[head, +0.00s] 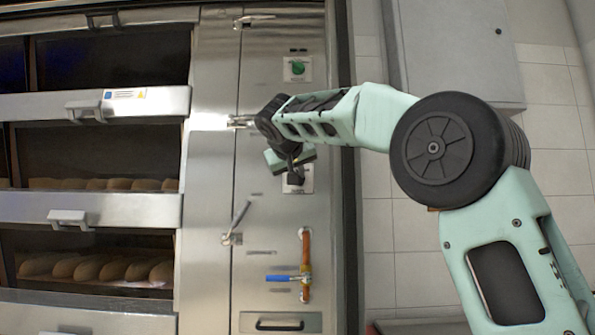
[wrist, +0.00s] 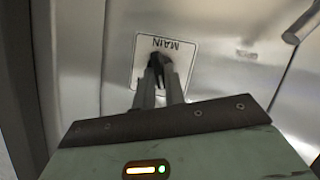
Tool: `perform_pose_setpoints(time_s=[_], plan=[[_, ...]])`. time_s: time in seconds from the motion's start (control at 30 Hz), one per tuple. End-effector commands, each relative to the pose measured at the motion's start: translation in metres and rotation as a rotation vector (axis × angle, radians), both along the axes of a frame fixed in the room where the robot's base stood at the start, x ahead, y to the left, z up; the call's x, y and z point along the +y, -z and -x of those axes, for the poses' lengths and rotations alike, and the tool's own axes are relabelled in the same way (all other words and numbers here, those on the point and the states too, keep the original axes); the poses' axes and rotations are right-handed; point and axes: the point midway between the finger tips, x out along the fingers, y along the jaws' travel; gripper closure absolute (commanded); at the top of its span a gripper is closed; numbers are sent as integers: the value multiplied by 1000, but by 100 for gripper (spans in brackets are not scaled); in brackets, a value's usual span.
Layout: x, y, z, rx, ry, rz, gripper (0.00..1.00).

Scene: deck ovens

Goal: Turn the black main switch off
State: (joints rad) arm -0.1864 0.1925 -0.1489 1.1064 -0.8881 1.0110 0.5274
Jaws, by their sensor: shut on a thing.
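The black main switch (head: 296,178) sits on a pale plate (head: 306,178) on the steel panel right of the ovens. In the wrist view the plate (wrist: 186,52) reads MAIN upside down, and the black switch knob (wrist: 157,64) shows between the fingertips. My gripper (wrist: 160,76) is shut on the knob, and its fingers hide part of it. In the head view my gripper (head: 291,172) reaches the plate from above left, and the wrist partly covers the switch.
A green knob (head: 298,68) is higher on the panel. Below are a lever handle (head: 238,222), a copper pipe (head: 305,250) with a blue valve handle (head: 282,278), and a drawer handle (head: 279,324). Oven decks with bread (head: 100,268) stand left. Tiled floor (head: 410,230) lies right.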

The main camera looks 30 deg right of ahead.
Motion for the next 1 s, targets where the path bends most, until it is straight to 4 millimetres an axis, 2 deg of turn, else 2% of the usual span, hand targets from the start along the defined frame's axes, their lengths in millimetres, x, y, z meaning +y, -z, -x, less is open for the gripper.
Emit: perform_pose_setpoints(time_s=[0.5,1.0], plan=[[3,4,-2,193,0,279,100],[3,5,-2,230,0,332,100]])
